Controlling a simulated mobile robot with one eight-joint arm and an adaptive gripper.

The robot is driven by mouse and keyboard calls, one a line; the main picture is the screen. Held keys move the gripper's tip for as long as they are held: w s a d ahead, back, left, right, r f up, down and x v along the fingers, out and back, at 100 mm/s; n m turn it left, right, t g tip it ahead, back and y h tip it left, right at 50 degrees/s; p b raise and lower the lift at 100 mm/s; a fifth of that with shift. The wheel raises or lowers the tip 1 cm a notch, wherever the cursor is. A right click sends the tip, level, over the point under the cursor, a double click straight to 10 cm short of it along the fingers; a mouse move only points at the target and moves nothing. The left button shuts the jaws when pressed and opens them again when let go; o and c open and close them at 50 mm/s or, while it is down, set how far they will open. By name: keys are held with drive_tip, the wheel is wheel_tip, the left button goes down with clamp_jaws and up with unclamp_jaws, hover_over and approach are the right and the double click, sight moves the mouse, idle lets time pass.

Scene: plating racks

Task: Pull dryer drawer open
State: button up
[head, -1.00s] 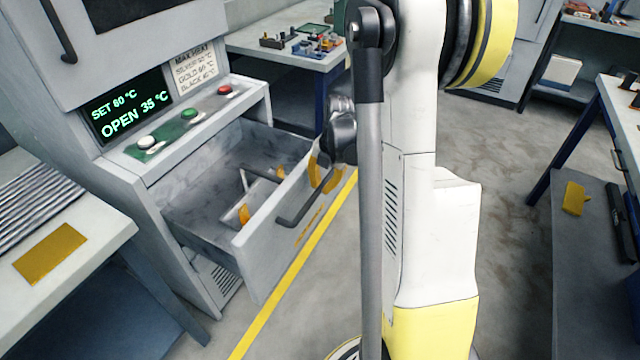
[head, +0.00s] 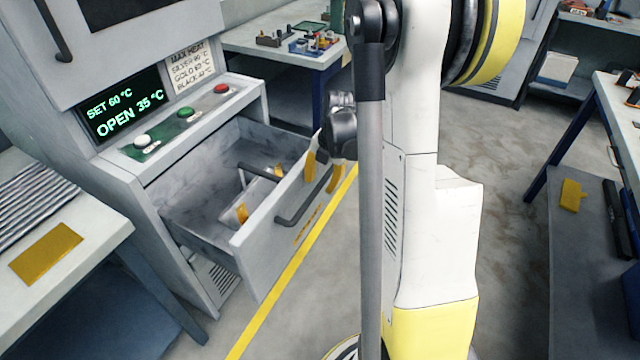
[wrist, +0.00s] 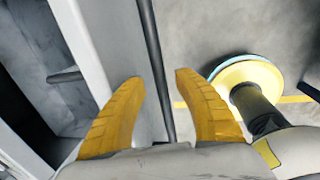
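The dryer drawer (head: 262,232) is grey and stands pulled out from the dryer cabinet, its inside visible from above. Its dark bar handle (head: 290,212) runs along the front face and also shows in the wrist view (wrist: 153,60). My gripper (head: 323,170) is at the handle's far end, partly hidden behind my arm in the head view. In the wrist view its two orange fingers (wrist: 160,78) are spread apart, with the handle bar between them and gaps showing beside it. The dryer display (head: 122,108) reads "SET 60 °C" and "OPEN 35 °C".
Inside the drawer is a dark bar and a pale piece with orange parts (head: 243,212). A bench with a gold plate (head: 47,254) stands at left. A table with small parts (head: 300,42) is behind. Grey floor with a yellow line (head: 280,290) lies open before the drawer.

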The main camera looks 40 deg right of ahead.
wheel_tip(320, 180, up, 11)
drive_tip(key=s, duration=0.2)
drive_tip(key=shift+d, duration=0.4)
drive_tip(key=shift+f, duration=0.1)
drive_tip(key=s+a+r+m+t, duration=0.1)
drive_tip(key=s+a+r+m, duration=0.1)
drive_tip(key=a+m, duration=0.5)
drive_tip(key=s+a+r+m+t, duration=0.1)
drive_tip(key=s+a+m+t, duration=0.1)
drive_tip(key=s+a+m, duration=0.3)
drive_tip(key=s+a+r+m+t, duration=0.2)
drive_tip(key=s+a+m, duration=0.2)
drive_tip(key=a+m, duration=0.6)
drive_tip(key=a, duration=0.2)
drive_tip(key=shift+a+r+h, duration=0.35)
drive_tip(key=shift+h, duration=0.05)
drive_tip(key=shift+d, duration=0.1)
